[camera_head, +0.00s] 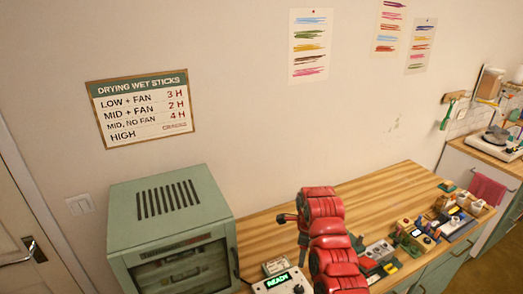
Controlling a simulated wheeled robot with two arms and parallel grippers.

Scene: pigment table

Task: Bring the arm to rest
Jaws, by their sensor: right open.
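My right arm, red with dark joints, comes up from the bottom edge in front of the wooden table (386,184). My right gripper (283,218) is the small dark part at the left of the arm's upper end. It is open, and I see nothing between its fingers. It appears over or in front of the table near the green cabinet; its exact height is unclear. The arm hides part of the tabletop. My left gripper is not in view.
A green drying cabinet (172,222) with a vented top stands at the left. A small device (283,281) shows "READY" below my gripper. Bottles and small blocks (424,235) crowd the table's right side. The table's back middle is clear. A drying sign (140,108) hangs above.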

